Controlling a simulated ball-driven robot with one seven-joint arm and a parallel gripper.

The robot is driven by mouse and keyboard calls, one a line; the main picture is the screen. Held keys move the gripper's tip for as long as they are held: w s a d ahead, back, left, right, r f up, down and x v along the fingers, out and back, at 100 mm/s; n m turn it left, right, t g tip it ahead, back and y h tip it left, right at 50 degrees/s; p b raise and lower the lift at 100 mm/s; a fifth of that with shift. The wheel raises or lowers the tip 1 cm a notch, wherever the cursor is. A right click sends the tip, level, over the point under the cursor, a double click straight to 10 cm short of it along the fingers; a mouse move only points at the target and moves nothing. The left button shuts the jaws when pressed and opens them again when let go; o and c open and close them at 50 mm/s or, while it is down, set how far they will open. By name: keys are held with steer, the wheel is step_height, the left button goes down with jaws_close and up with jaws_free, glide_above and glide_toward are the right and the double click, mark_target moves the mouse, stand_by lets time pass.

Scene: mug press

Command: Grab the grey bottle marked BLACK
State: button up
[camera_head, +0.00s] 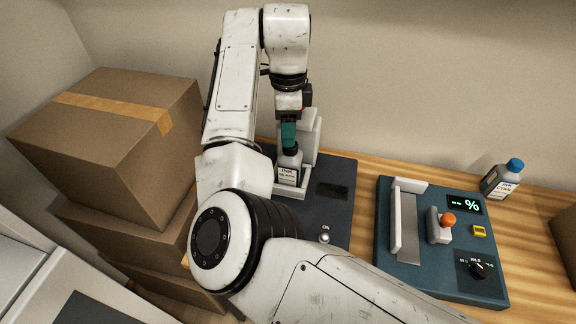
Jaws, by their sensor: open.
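The grey bottle (288,173) stands upright in a light grey holder on the dark machine (335,215) in the middle. Its white label reads INK and, in small blurred letters, what looks like BLACK. My gripper (289,142) points down right over the bottle, with its teal fingers at the bottle's top. The fingers are open. They hide the bottle's cap and neck, so I cannot tell whether they touch it.
A teal press (410,272) with an orange-topped lever and a dial stands at the right. A grey bottle with a blue cap (500,181), marked CYAN, stands behind it. Cardboard boxes (110,140) are stacked at the left. Bare wooden table shows between the machines.

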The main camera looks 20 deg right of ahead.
mark_target(290, 160)
steer(key=shift+d+f+p, duration=0.1)
steer(key=shift+f+p, duration=0.55)
steer(key=shift+f, duration=2.15)
jaws_close()
steer(key=shift+r, duration=0.1)
